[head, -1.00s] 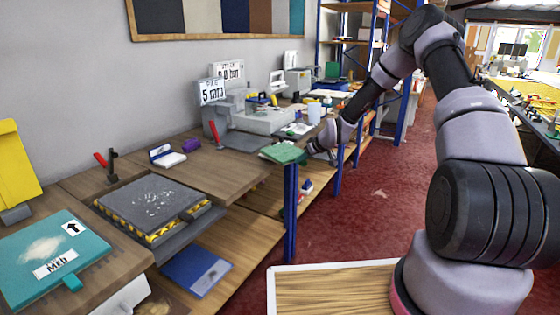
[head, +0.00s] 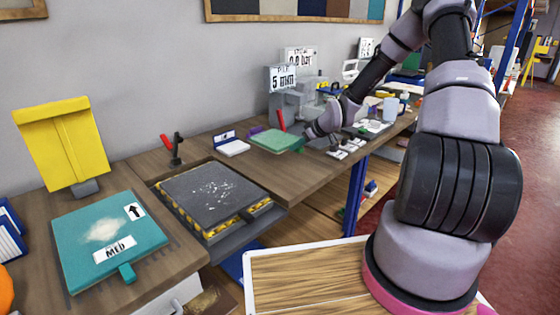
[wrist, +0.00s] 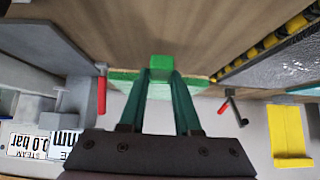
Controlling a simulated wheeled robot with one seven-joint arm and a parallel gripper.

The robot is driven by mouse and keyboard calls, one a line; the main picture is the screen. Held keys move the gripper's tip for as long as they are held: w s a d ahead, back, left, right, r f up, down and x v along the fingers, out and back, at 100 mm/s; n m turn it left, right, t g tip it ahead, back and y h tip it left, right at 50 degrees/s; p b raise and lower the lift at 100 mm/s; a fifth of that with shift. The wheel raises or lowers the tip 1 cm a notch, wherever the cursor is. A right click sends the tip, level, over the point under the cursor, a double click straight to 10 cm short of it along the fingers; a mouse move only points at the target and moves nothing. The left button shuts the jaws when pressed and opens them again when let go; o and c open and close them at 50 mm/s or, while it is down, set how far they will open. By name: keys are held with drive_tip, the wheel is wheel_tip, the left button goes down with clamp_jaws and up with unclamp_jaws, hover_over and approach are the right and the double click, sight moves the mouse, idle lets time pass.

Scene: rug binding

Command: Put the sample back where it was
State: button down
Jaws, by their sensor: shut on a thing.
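The green sample (head: 276,140) is a flat square slab held near the back middle of the bench in the head view. My gripper (head: 304,137) reaches it from the right. In the wrist view my gripper (wrist: 161,78) has its two fingers shut on the green sample's small tab (wrist: 161,62). The slab (wrist: 203,84) is mostly hidden behind the fingers. I cannot tell whether it touches the bench. A teal board (head: 75,254) marked MED, with an arrow and a pale patch, lies at the left.
A dark pad in a hazard-striped tray (head: 190,229) stands on the bench (head: 290,178). A red-handled lever (head: 176,150), a white block (head: 234,148) and a grey machine with a 5 mm sign (head: 283,78) stand behind. A yellow panel (head: 60,140) stands at the left. Bare wood lies right of the tray.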

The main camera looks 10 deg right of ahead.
wheel_tip(320, 180, down, 4)
drive_tip(key=shift+a+r, duration=0.1)
drive_tip(key=shift+r, duration=0.15)
drive_tip(key=shift+f, duration=2)
drive_tip(key=c, duration=0.6)
unclamp_jaws()
